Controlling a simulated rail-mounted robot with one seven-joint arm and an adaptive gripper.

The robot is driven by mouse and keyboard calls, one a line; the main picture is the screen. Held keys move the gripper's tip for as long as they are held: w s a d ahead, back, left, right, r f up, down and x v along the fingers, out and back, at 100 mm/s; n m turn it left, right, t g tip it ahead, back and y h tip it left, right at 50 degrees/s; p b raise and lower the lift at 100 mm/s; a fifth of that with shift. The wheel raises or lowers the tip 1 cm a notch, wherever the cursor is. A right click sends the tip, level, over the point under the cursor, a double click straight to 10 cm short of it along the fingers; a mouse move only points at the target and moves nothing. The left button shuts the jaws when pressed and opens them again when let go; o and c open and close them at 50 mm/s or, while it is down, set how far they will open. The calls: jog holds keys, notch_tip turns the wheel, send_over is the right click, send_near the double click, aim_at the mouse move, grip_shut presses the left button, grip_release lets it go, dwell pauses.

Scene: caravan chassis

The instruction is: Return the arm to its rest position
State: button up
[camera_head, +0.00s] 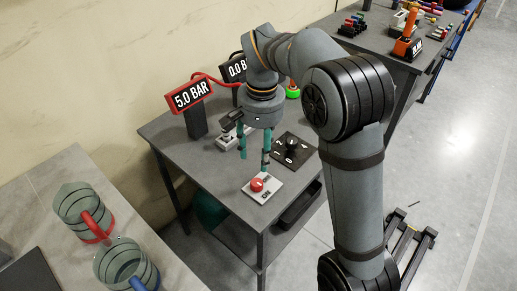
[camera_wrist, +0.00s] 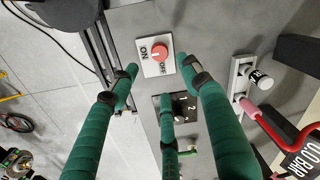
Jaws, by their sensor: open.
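My gripper (camera_head: 255,155) has green fingers that point down over the grey table (camera_head: 187,153) in the head view. In the wrist view my gripper (camera_wrist: 157,75) has its fingers spread apart, with nothing between them. It is open and empty. A red button on a white ON/OFF plate (camera_head: 262,187) lies just beyond the fingertips towards the table's front; the plate also shows in the wrist view (camera_wrist: 157,66). A black dial (camera_head: 292,149) sits to the right of the fingers. I cannot tell the exact height of the fingertips above the table.
A red 5.0 BAR display (camera_head: 188,96) and a black 0.0 BAR display (camera_head: 236,69) stand at the table's back. A switch unit (camera_head: 228,138) is close behind the fingers. Two clear jars (camera_head: 78,204) stand on the left counter. Another table (camera_head: 375,42) is at the far right.

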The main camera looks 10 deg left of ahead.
aim_at(257, 182)
jog(key=shift+r, duration=0.45)
jog(key=f, duration=1.2)
jog(key=shift+a, duration=0.2)
